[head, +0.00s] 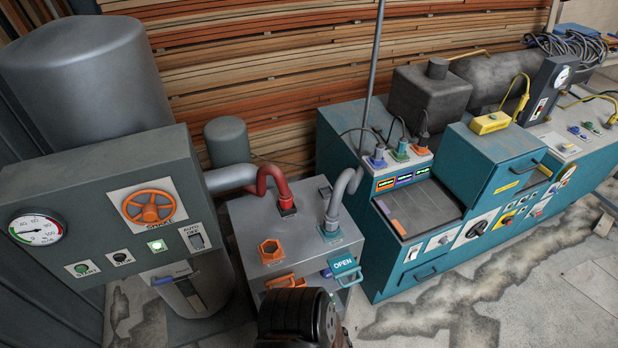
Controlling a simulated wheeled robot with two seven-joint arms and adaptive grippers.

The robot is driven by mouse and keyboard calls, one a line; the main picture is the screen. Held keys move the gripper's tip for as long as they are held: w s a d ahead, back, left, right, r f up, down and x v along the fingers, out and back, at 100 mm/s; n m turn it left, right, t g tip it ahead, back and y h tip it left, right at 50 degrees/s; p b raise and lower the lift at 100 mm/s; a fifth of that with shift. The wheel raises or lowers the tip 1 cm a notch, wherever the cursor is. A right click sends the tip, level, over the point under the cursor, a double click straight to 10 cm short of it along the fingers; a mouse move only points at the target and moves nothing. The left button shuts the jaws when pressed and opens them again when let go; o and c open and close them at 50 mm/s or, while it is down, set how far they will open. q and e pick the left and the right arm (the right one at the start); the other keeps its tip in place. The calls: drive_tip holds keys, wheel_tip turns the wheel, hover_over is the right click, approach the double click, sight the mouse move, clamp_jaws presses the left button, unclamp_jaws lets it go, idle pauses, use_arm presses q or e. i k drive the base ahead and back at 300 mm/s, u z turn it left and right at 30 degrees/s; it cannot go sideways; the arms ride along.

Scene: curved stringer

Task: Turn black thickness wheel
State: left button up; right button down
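A round black knob (477,229) sits on a white plate on the front of the teal machine (400,262), right of centre. It may be the black thickness wheel, but its label is too small to read. No gripper touches it. A black rounded part of my own body (300,316) rises at the bottom centre, in front of the grey box. No fingertips of either gripper show.
A grey panel with an orange handwheel (149,207) and a gauge (36,228) stands at the left. A grey box (290,235) with red and grey pipes stands in the middle. Stained floor (500,310) lies open in front of the teal machine.

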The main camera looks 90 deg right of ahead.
sight(478, 229)
drive_tip(key=z, duration=4.4)
drive_tip(key=k, duration=0.5)
drive_tip(key=z, duration=0.75)
drive_tip(key=i, duration=1.65)
drive_tip(key=u, duration=0.95)
drive_tip(key=i, duration=0.65)
drive_tip(key=u, duration=0.75)
